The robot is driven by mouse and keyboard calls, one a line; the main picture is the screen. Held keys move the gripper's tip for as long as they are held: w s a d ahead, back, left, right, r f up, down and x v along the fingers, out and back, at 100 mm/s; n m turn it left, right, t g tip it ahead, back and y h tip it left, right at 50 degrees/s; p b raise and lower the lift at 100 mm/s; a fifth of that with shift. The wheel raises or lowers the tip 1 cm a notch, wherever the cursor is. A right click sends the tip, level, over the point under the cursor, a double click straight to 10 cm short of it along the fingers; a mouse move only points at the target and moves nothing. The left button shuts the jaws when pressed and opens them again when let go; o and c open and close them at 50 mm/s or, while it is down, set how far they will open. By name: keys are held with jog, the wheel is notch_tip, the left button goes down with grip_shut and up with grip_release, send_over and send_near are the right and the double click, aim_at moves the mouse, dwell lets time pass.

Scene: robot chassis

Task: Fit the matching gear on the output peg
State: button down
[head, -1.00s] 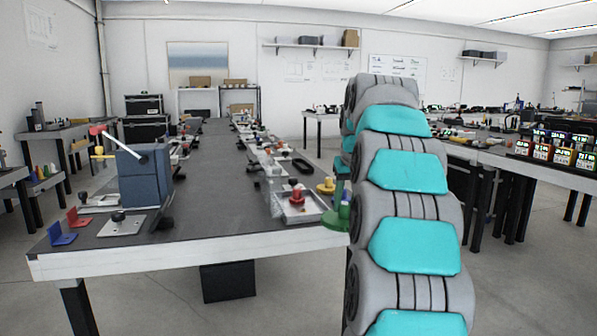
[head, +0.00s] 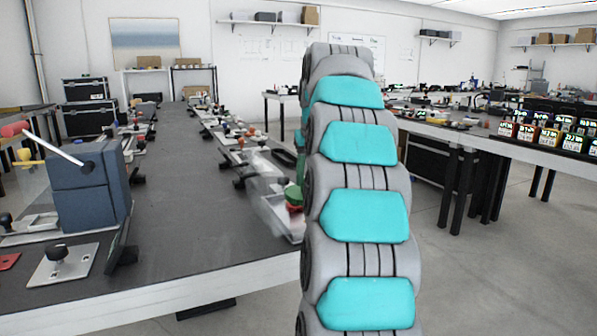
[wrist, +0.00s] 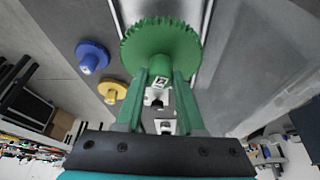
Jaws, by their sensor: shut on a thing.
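My gripper (wrist: 161,85) is shut on a green gear (wrist: 160,42), gripping its hub between two green fingers in the wrist view. The gear's toothed disc is beyond the fingertips. A blue gear (wrist: 91,57) and a yellow gear (wrist: 112,91) lie to its left, apart from it. In the head view the green gear (head: 292,193) shows just left of my arm, close to a red part (head: 294,207); whether they touch cannot be told. I cannot make out the output peg in either view.
The dark bench (head: 190,215) runs away from me. A blue-grey box (head: 90,187) with a white lever stands at its left. A black-knobbed plate (head: 62,263) lies at the front left. Several small parts line the right bench edge. Another bench (head: 490,137) stands right.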

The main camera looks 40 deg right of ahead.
jog(key=shift+s+f, duration=0.15)
jog(key=shift+f, duration=0.9)
jog(key=shift+f+b, duration=0.65)
jog(key=shift+f, duration=1.15)
jog(key=shift+f, duration=0.6)
jog(key=c, duration=0.8)
grip_release()
jog(key=shift+r, duration=0.1)
jog(key=shift+p+v, duration=0.7)
jog(key=shift+v, duration=4.75)
jog(key=shift+s, duration=0.15)
